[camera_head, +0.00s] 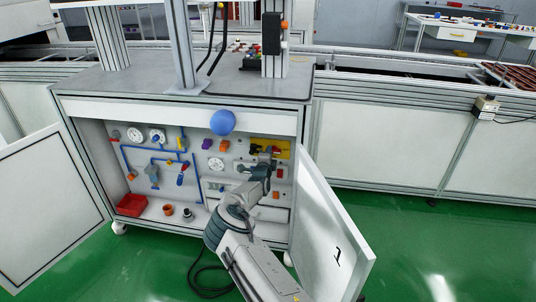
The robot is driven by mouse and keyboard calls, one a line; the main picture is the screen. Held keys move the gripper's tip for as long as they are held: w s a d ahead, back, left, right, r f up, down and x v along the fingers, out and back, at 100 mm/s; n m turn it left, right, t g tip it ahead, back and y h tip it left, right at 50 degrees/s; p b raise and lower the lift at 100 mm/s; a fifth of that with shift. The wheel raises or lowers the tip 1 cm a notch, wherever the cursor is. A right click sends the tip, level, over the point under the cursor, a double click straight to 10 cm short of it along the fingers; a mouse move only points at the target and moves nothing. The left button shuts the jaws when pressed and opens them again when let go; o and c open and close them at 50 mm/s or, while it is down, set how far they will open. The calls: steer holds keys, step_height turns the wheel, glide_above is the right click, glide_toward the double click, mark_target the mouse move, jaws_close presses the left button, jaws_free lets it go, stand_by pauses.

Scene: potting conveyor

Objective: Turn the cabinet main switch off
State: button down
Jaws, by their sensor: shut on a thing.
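The cabinet (200,108) stands open, with its back panel full of controls. A yellow plate (284,145) at the upper right of the panel carries the main switch; the switch's knob is mostly hidden behind my gripper, so its angle cannot be told. My gripper (266,154) reaches in from below, in front of the yellow plate, and is shut on the main switch.
The cabinet's right door (328,225) stands open close beside my arm; the left door (45,215) is open too. Gauges (158,136), blue pipes and valves fill the panel's left. A red bin (131,205) sits on the cabinet floor. A blue ball (222,122) shows at the top edge.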

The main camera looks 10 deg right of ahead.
steer(key=shift+d, duration=0.25)
steer(key=c, duration=1.4)
jaws_free()
steer(key=shift+s+r, duration=0.1)
steer(key=shift+f, duration=0.2)
steer(key=p+v, duration=0.4)
steer(key=v, duration=0.9)
steer(key=shift+s+a, duration=0.25)
steer(key=shift+r, duration=0.1)
